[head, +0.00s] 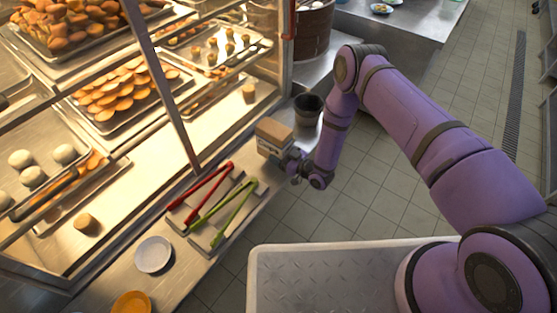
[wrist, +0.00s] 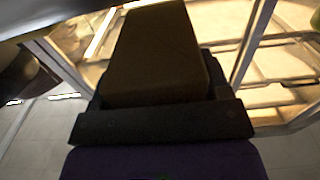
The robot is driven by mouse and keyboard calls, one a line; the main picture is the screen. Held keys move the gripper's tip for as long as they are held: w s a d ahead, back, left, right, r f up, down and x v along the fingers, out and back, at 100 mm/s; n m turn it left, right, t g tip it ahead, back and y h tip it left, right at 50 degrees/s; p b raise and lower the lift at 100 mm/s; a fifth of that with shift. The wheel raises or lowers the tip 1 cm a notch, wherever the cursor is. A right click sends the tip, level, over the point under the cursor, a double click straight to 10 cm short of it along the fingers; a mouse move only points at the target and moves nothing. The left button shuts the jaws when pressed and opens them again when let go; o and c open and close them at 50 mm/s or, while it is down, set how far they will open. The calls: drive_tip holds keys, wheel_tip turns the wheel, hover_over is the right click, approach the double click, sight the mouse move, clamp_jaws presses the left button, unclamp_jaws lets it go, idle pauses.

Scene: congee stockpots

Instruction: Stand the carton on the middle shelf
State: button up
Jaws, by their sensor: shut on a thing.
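The carton (head: 273,136) is a small box with a brown top and a pale printed side. My gripper (head: 291,160) is shut on it and holds it in front of the lit glass display case, near the counter's far end. In the wrist view the brown face of the carton (wrist: 158,50) fills the middle, above the dark gripper (wrist: 160,105). The middle shelf (head: 203,93) of the case bears trays of pastries. I cannot tell whether the carton touches the counter below it.
Red tongs (head: 207,190) and green tongs (head: 222,212) lie on trays on the counter (head: 190,262). A dark pot (head: 308,108) stands just beyond the carton. A case post (head: 168,95) stands left of the carton. A white bowl (head: 153,254) and an orange dish (head: 131,302) are nearer.

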wheel_tip(320, 180, down, 4)
drive_tip(key=shift+a, duration=0.15)
drive_tip(key=shift+w+a+f, duration=0.2)
drive_tip(key=shift+w+f, duration=0.05)
drive_tip(key=o, duration=0.7)
drive_tip(key=shift+f, duration=0.15)
drive_tip(key=o, duration=0.4)
drive_tip(key=shift+c, duration=0.2)
